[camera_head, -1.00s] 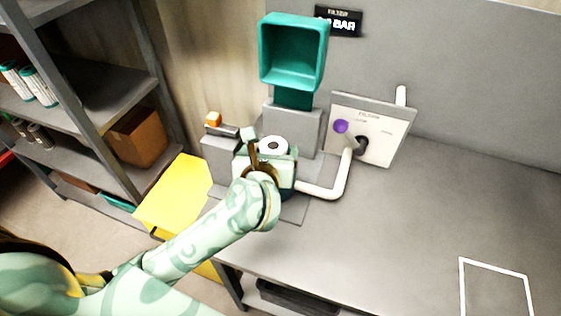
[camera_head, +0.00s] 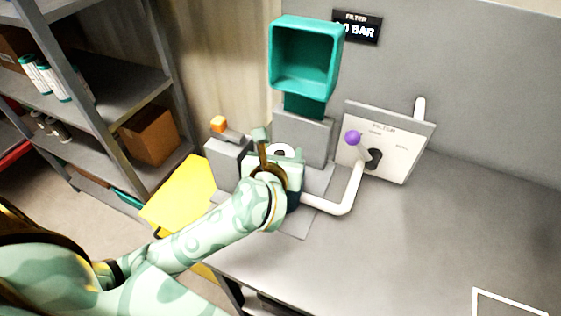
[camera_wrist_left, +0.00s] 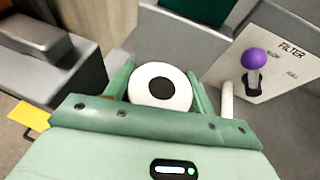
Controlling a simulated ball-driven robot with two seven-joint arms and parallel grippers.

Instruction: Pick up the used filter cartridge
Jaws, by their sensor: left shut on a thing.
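The used filter cartridge (camera_head: 281,149) shows as a white round top with a dark hole in its middle. In the left wrist view the cartridge (camera_wrist_left: 143,88) sits between the two green fingers of my left gripper (camera_wrist_left: 160,86), which is shut on it. In the head view my left gripper (camera_head: 283,158) covers most of the cartridge, in front of the grey stand under the teal hood. The cartridge's lower part is hidden, so I cannot tell how deep it sits. My right gripper is not in view.
A teal open hood (camera_head: 304,58) stands above. A white pipe (camera_head: 335,208) runs right to a panel (camera_head: 397,150) with a purple-knobbed lever (camera_head: 353,138). A grey block (camera_head: 228,158) with an orange piece is close on the left.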

